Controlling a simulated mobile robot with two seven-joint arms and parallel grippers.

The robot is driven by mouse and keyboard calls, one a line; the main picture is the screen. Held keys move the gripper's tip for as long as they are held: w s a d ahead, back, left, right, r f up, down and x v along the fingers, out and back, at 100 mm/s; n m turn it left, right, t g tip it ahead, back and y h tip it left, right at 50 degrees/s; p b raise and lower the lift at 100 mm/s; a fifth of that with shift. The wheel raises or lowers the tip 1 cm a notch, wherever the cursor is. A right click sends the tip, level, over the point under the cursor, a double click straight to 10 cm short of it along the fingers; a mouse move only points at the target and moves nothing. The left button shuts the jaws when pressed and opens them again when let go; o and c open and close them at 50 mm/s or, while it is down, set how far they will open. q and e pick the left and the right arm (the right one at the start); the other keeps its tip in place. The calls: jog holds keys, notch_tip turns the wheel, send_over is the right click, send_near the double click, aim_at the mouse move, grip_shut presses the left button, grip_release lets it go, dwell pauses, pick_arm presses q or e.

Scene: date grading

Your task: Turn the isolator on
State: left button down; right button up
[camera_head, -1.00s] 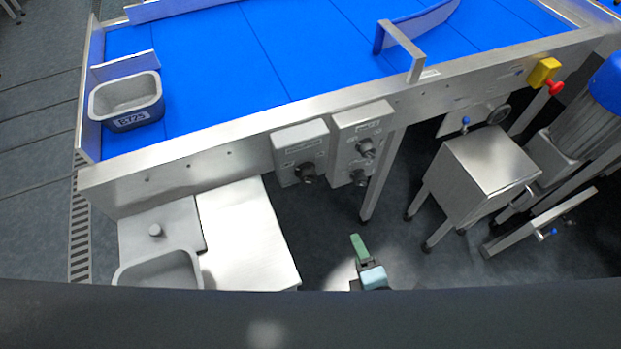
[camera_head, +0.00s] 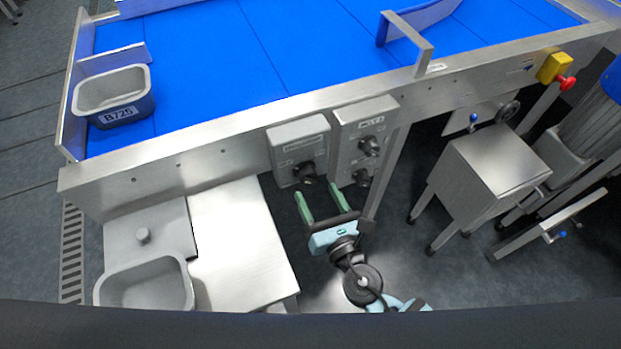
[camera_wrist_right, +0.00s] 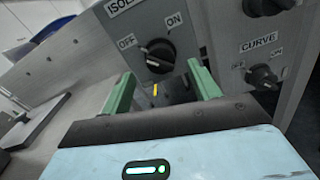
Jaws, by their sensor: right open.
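The isolator box (camera_head: 300,150) is a grey panel on the conveyor's front side, with a black rotary knob (camera_head: 306,173) low on it. In the right wrist view the isolator knob (camera_wrist_right: 159,56) sits between an OFF label on its left and an ON label at its upper right. Its white mark seems to be on the OFF side. My right gripper (camera_head: 316,190) is open, its two green fingers pointing at the knob from just below and in front. In the wrist view the knob shows beyond and between the fingertips (camera_wrist_right: 161,73), apparently apart from them. My left gripper is out of view.
A second control box (camera_head: 361,145) with two black knobs stands close on the right; its lower knob is labelled CURVE (camera_wrist_right: 262,77). A conveyor leg (camera_head: 385,180) is beside my right gripper. A steel table (camera_head: 240,235) is at left. A yellow-red stop button (camera_head: 555,70) is farther right.

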aim_at(311, 183)
jog(key=shift+x, duration=2.55)
jog(key=c, duration=1)
